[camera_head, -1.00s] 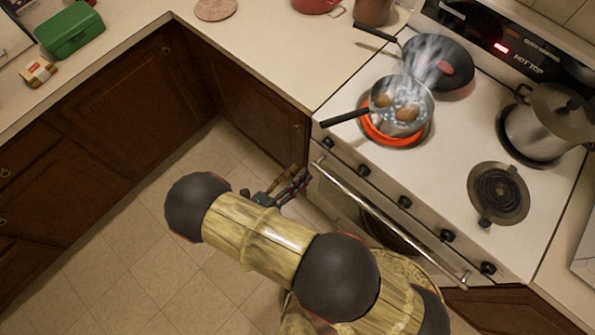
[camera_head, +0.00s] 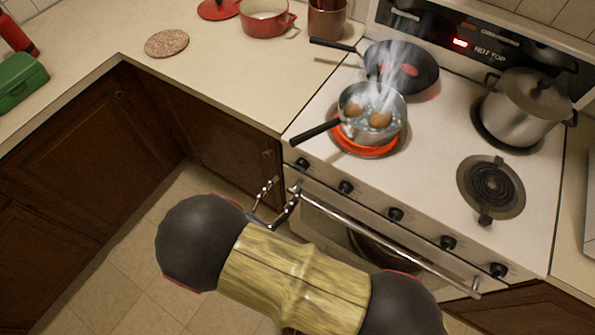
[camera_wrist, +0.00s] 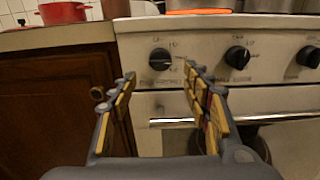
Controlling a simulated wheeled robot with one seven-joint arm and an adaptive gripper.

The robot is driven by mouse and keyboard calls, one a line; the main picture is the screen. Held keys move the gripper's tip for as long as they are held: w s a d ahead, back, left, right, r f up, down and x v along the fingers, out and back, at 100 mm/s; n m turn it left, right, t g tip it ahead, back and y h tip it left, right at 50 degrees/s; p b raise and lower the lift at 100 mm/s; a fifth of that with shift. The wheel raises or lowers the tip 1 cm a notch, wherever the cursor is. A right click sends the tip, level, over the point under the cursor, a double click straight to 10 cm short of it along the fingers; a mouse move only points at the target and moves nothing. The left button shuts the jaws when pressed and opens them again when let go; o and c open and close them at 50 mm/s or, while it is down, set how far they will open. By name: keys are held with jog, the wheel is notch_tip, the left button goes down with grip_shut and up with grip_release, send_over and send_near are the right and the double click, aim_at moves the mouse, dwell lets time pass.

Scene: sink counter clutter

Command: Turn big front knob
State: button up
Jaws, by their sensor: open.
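The stove front carries a row of several black knobs. In the head view, the leftmost knob (camera_head: 302,164) is at the stove's left corner, with the second knob (camera_head: 346,187) to its right. In the wrist view, the leftmost knob (camera_wrist: 160,59) shows between my fingertips, farther off, and the second knob (camera_wrist: 237,56) is to the right of my right finger. My gripper (camera_head: 281,188) is open and empty in front of the stove's left end. In the wrist view my gripper (camera_wrist: 160,76) appears apart from the panel. Which knob is the big front one is not clear.
A steaming pan (camera_head: 372,115) sits on a glowing burner at front left, its black handle pointing left. The oven door handle (camera_head: 385,238) runs below the knobs. A lidded pot (camera_head: 520,108) stands at the back right. Dark cabinets (camera_head: 225,155) adjoin the stove's left side.

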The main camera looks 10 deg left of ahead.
aim_at(301, 166)
jog(key=b+x, duration=0.2)
jog(key=x, duration=0.5)
jog(key=shift+w+d, duration=0.15)
jog(key=shift+w, duration=0.15)
jog(key=c, duration=0.4)
jog(key=c, duration=0.7)
jog(key=shift+c, duration=0.3)
